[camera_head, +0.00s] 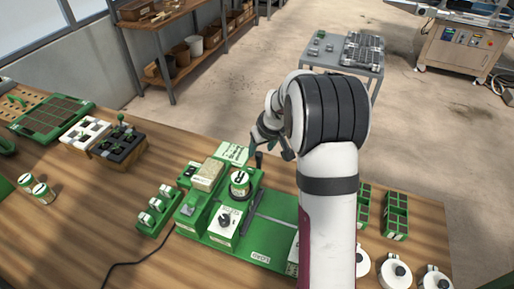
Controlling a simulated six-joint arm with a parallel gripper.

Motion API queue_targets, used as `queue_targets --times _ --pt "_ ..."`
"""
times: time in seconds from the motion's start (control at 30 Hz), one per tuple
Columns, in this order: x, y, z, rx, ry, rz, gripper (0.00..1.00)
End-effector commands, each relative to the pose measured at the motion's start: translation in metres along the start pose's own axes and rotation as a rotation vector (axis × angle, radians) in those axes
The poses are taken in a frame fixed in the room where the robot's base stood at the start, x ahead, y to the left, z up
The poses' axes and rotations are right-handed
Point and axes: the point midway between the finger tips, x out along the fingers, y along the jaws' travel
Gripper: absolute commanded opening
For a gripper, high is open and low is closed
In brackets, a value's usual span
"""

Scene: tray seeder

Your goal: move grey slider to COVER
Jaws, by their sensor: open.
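The green seeder base (222,246) sits on the wooden bench, left of my arm. A dark grey bar (251,212) stands along its middle, and a small grey block (188,210) sits near its left edge. I cannot tell which of these is the grey slider, and no COVER marking is readable. My gripper (270,157) is open above the back right of the seeder, near the round green-and-white canister (239,183), with no object visible between its fingers. My arm hides the right part of the base.
A white box with a dark knob (224,220) and a tan block (208,175) rise from the seeder. A green rack of white-topped jars (157,211) stands to its left. Green trays (395,215) and white round containers (395,273) lie right. The front left bench is mostly clear, except a black cable.

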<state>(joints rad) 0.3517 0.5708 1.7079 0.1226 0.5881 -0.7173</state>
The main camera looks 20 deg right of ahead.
Motion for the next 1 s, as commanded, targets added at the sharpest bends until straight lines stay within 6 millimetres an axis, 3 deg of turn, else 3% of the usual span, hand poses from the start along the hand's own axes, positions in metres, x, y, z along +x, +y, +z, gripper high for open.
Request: queue_targets --times 0.2,0.5,0.83,1.0 --pt "0.028 -0.001 0.0 0.0 0.0 0.0 0.6" --pt "0.031 -0.001 0.0 0.0 0.0 0.0 0.6" --pt "0.03 -0.001 0.0 0.0 0.0 0.0 0.01" --pt "0.03 -0.001 0.0 0.0 0.0 -0.001 0.0"
